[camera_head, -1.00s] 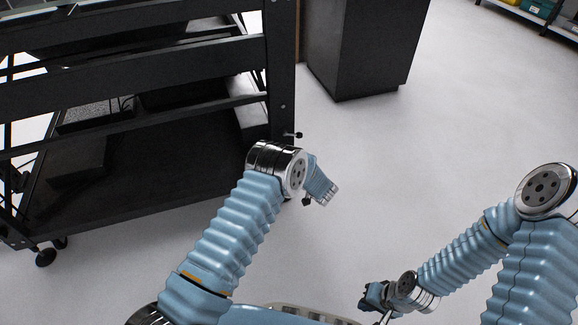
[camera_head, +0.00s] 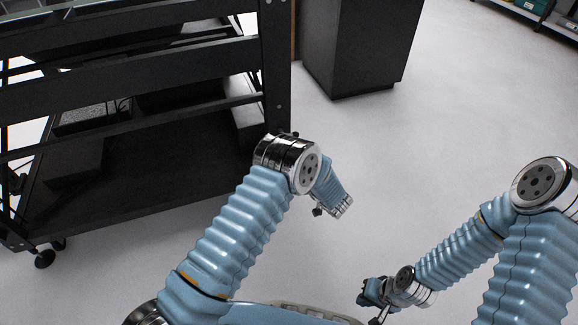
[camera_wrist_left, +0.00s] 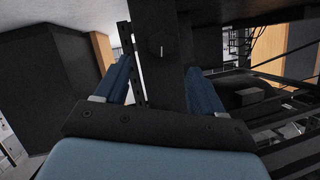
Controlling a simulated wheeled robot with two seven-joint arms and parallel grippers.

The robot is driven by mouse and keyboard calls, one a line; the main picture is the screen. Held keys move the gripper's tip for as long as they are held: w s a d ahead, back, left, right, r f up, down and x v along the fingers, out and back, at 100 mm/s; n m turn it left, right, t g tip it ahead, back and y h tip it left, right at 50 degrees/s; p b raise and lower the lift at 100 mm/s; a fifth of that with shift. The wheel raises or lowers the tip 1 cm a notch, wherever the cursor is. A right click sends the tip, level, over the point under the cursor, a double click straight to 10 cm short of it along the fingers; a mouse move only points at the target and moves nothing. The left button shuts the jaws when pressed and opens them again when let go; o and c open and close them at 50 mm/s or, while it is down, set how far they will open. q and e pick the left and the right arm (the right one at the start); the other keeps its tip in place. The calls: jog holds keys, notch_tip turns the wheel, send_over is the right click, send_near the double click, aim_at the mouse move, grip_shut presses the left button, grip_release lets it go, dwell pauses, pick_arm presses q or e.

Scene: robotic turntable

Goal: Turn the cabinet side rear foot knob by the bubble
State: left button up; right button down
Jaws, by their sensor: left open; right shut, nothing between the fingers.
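The turntable frame's black corner post (camera_head: 277,70) stands behind my left arm in the head view. My left gripper (camera_wrist_left: 160,82) is open in the left wrist view, its two blue fingers apart with the dark post between them in the picture. A small dark knob-like piece with a pale line (camera_wrist_left: 160,46) faces the camera on that post, beyond the fingers; no contact shows. In the head view my left arm hides the post's foot and most of the left hand. My right gripper (camera_head: 364,298) is shut and empty, low over the floor. I cannot make out a bubble level.
A dark cabinet (camera_head: 360,45) stands behind the frame, with a gap of floor between. The frame's lower shelf (camera_head: 150,175) and caster (camera_head: 45,259) are at left. Grey floor (camera_head: 450,110) is clear at centre right. Shelving (camera_head: 525,15) stands at far top right.

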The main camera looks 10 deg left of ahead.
pick_arm(q)
jog(key=v, duration=0.5)
jog(key=shift+s+d+r, duration=0.1)
jog(key=shift+s+d, duration=0.1)
jog(key=shift+s, duration=0.05)
